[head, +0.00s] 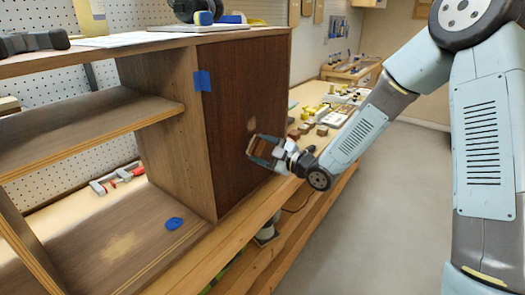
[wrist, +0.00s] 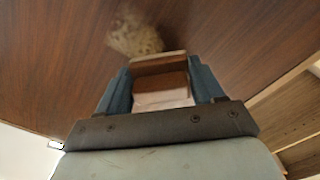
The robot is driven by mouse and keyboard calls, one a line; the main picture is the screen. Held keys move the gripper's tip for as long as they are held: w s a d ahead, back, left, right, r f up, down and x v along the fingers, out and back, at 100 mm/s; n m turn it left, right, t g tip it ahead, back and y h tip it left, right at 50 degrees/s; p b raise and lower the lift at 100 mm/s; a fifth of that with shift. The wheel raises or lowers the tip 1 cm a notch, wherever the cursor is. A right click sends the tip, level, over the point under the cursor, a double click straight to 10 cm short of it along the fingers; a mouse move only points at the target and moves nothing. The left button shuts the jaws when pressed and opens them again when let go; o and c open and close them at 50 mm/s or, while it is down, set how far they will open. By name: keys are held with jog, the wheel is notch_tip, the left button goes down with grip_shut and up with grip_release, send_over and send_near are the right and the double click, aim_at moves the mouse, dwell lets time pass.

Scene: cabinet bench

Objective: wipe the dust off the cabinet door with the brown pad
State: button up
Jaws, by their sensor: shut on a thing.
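The cabinet door (head: 232,95) is dark brown wood and stands closed on the right part of the cabinet. A pale dust patch (wrist: 135,35) lies on the door, just beyond my gripper in the wrist view. In the head view a faint light spot (head: 251,126) shows on the door above my gripper. My gripper (head: 262,150) is shut on the brown pad (wrist: 160,82) and holds it at the door's face. The pad's pale front edge is close to the door; I cannot tell whether it touches. The fingers hide the pad's sides.
The open shelf (head: 85,122) is left of the door, with a blue piece (head: 174,223) and a pale smudge on the cabinet floor. Blocks and tools (head: 335,108) crowd the bench behind my gripper. Open floor (head: 375,200) lies to the right.

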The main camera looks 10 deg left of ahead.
jog(key=shift+x, duration=0.95)
dwell(0.3)
